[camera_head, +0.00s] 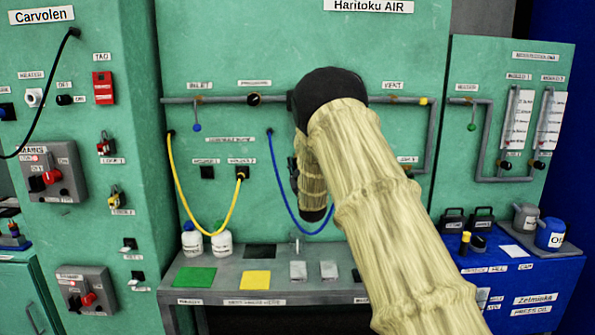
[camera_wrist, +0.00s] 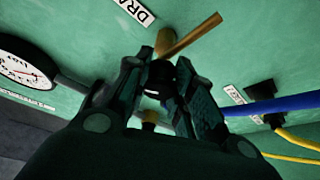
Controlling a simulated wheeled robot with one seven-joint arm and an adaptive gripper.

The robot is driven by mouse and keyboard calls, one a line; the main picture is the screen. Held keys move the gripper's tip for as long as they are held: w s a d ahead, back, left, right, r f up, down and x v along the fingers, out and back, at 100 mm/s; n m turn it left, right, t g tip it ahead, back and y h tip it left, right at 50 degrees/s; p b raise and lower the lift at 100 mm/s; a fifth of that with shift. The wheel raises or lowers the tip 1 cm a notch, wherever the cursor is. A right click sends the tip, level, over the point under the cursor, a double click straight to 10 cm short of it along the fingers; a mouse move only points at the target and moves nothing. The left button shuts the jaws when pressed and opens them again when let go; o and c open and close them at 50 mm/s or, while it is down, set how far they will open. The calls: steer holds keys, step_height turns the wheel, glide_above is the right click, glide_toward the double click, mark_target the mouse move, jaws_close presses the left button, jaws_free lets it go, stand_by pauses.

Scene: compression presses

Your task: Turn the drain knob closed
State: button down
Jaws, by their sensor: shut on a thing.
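In the wrist view, my gripper (camera_wrist: 160,88) has a finger on each side of a small dark knob (camera_wrist: 159,74), which I take to be the drain knob, and is shut on it. Brass pieces (camera_wrist: 166,42) stick out just beyond the fingertips, one of them a slanting rod. A white label starting "DRA" (camera_wrist: 137,11) is on the green wall beside them. The fingers partly hide the knob, so how far it is turned cannot be told. In the head view, my arm hides the knob and the fingertips.
A round gauge (camera_wrist: 24,68) is left of my gripper in the wrist view. A blue hose (camera_wrist: 270,105) and yellow hose (camera_wrist: 298,139) run at the right. In the head view, a grey bench (camera_head: 222,293) with pads and white bottles stands below the green panel (camera_head: 230,60).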

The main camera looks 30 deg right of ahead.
steer(key=n+y+b, duration=0.1)
steer(key=n, duration=0.3)
steer(key=n+y+b, duration=0.2)
steer(key=n, duration=0.2)
steer(key=shift+g+y, duration=0.3)
steer(key=shift+g, duration=0.1)
steer(key=n+g+b, duration=0.1)
steer(key=n, duration=0.2)
steer(key=n+g+y, duration=0.1)
steer(key=n, duration=0.2)
steer(key=shift+n+b, duration=0.3)
steer(key=shift+b, duration=0.05)
steer(key=c, duration=1.2)
jaws_free()
steer(key=shift+s, duration=0.1)
steer(key=s+a, duration=0.1)
steer(key=s, duration=1)
steer(key=shift+s+a, duration=0.4)
